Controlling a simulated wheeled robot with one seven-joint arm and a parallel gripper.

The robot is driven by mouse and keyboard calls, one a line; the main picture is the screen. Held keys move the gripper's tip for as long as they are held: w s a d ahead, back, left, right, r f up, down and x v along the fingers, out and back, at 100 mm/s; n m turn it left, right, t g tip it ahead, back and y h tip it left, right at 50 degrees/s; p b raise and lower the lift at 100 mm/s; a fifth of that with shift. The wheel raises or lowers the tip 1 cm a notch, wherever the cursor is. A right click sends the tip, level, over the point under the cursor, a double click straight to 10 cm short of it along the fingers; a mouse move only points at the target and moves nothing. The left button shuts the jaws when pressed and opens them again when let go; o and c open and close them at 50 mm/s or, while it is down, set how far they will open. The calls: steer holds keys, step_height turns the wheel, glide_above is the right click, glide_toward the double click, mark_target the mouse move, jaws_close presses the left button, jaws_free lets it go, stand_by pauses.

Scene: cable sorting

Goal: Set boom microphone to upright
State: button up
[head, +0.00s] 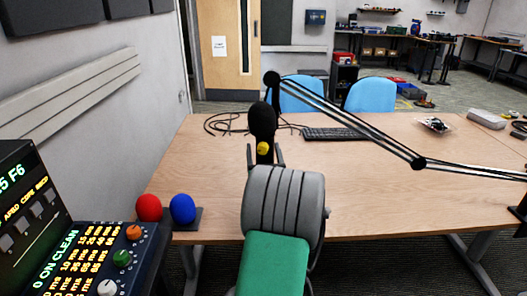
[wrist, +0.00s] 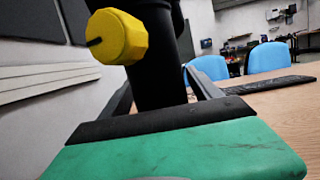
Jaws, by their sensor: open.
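The boom microphone (head: 262,119) has a black foam head and hangs at the end of the black boom arm (head: 345,120) above the table. It looks close to vertical, foam end up. A yellow knob (head: 263,148) sits low on its body; it also shows large in the wrist view (wrist: 117,37). My gripper (head: 265,156) is open, with one finger on each side of the black microphone body (wrist: 158,85). Whether either finger touches the body I cannot tell. The lower end of the body is hidden behind my gripper.
The wooden table (head: 375,205) carries a keyboard (head: 335,134) and loose black cables (head: 225,123). Red (head: 148,207) and blue (head: 183,208) foam balls stand at its left edge, near a lit control panel (head: 85,245). Blue chairs (head: 370,95) stand behind.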

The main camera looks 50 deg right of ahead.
steer(key=b+v, duration=0.3)
steer(key=v, duration=0.4)
steer(key=shift+s+a, duration=0.25)
steer(key=shift+a, duration=0.05)
steer(key=shift+s+f, duration=0.1)
steer(key=shift+f, duration=0.05)
